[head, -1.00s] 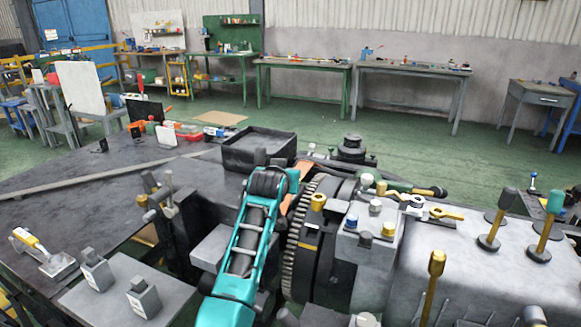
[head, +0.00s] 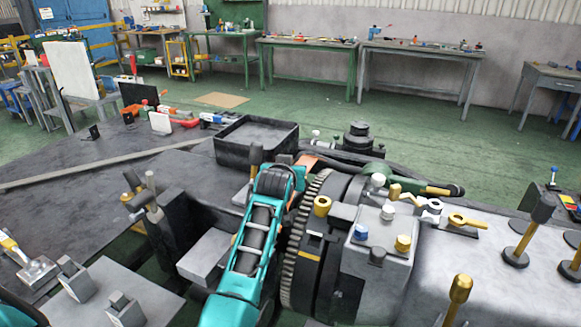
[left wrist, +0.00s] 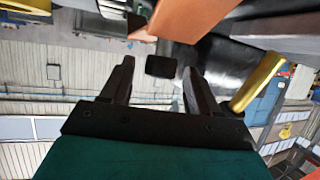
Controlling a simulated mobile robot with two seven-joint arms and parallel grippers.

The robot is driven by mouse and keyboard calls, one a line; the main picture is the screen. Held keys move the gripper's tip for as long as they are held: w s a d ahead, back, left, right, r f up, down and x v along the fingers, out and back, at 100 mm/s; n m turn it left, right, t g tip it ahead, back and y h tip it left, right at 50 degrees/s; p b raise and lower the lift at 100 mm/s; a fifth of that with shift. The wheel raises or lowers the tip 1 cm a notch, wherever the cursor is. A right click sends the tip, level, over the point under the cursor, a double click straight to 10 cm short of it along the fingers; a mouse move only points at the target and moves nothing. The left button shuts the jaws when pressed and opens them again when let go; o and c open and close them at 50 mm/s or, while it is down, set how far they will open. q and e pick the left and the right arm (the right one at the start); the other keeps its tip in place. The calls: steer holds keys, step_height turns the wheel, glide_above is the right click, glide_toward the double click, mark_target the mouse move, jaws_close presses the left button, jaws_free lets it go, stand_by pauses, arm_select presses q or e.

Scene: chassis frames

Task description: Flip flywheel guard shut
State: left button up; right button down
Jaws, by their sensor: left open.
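The flywheel (head: 301,245), a dark wheel with a toothed rim, stands upright in the middle of the head view. A small orange-brown piece (head: 306,161), which looks like part of the guard, shows at its upper far side; the rest is hidden. In the left wrist view an orange-brown panel (left wrist: 195,18), likely the guard, hangs close at the top, just beyond the fingertips. My right gripper is out of view.
A grey housing with gold and blue knobs (head: 381,235) stands right of the flywheel. A gold cylinder (left wrist: 259,83) is close to the right finger in the left wrist view. A black tray (head: 256,141) lies behind my arm. Tabletop at the left (head: 60,200) is partly clear.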

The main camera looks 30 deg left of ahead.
arm_select(q)
steer(key=shift+c, duration=0.2)
jaws_close()
stand_by(0.5)
